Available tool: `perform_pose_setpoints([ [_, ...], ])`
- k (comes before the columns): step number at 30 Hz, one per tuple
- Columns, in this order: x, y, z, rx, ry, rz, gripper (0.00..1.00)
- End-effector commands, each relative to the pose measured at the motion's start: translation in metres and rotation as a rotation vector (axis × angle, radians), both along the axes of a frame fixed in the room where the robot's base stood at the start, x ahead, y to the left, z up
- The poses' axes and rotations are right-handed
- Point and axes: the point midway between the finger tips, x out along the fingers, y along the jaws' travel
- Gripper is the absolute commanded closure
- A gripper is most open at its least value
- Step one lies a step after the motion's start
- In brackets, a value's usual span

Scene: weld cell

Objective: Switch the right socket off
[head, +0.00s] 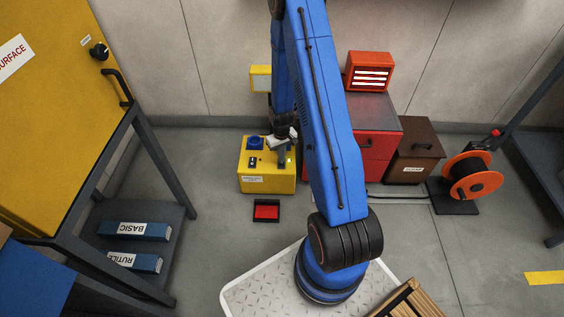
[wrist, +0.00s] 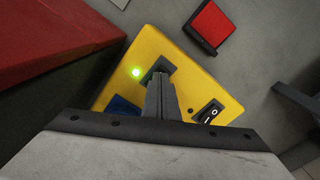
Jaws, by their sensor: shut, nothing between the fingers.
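The yellow socket box (head: 266,181) stands on the floor below my arm. One blue socket (head: 255,142) and a black rocker switch (head: 252,162) show on its left half. A green lamp (head: 290,160) glows on the right half; it also shows in the wrist view (wrist: 136,72). Beside it, my shut, empty gripper (wrist: 158,76) points down at the right switch (wrist: 160,68), partly hiding it; contact cannot be told. A bit of the right socket's blue (wrist: 125,106) shows past my gripper. The left switch (wrist: 208,112) is clear, its small lamp (wrist: 190,110) dark.
The floor left of the box is clear.

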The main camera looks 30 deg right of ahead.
Motion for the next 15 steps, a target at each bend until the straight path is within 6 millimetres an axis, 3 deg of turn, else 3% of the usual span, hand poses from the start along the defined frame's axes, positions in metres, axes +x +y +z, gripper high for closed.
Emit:
perform_pose_setpoints([
  [15, 0.0, 0.0, -0.0062, 0.0, 0.0, 0.0, 1.0],
])
